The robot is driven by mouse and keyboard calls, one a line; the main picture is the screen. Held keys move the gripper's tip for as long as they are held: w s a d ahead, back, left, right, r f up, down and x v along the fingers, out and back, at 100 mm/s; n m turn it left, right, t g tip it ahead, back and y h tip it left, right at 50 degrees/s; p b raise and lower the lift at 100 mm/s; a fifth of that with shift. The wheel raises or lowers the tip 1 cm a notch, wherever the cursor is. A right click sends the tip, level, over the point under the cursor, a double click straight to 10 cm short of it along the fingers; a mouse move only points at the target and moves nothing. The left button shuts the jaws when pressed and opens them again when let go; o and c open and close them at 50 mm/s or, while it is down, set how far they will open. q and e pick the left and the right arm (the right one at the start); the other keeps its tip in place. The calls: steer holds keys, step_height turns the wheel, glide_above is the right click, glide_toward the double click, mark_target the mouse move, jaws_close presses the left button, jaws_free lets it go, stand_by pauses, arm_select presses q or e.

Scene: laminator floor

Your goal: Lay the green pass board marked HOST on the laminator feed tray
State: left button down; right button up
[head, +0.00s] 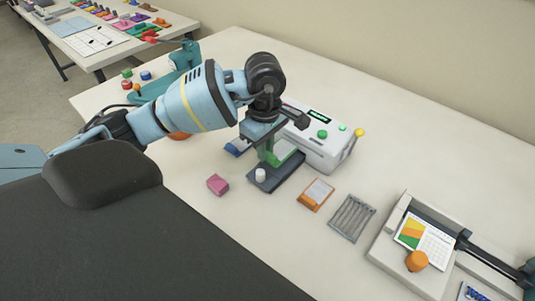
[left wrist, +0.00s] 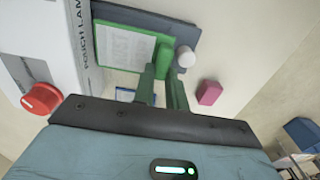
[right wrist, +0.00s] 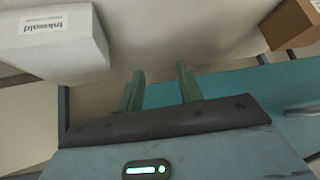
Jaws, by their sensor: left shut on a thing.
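The green pass board (left wrist: 125,48) carries a white sheet and has a green grip block (left wrist: 163,50). My left gripper (head: 267,152) is shut on that block; in the left wrist view the fingertips (left wrist: 160,72) sit on either side of it. The board lies over the dark feed tray (head: 288,175), in front of the white laminator (head: 330,148). I cannot tell whether it touches the tray. The HOST marking is not legible. My right gripper (right wrist: 158,88) shows only in its own wrist view, open and empty.
A white knob (head: 260,174) stands at the tray's near corner. A pink block (head: 217,184) lies to its left. An orange-framed card (head: 316,194), a grey slotted holder (head: 352,217) and a paper trimmer (head: 385,252) are to the right. A white box (right wrist: 52,38) is near my right gripper.

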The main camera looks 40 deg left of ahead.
arm_select(q)
steer(key=shift+w, duration=0.2)
steer(key=shift+w, duration=0.3)
steer(key=shift+f, duration=1.8)
steer(key=shift+f, duration=0.1)
steer(key=shift+f, duration=0.15)
steer(key=c, duration=1.4)
jaws_free()
steer(key=shift+c, duration=0.2)
step_height(320, 180, up, 12)
steer(key=shift+r+p, duration=0.25)
steer(key=shift+p, duration=0.1)
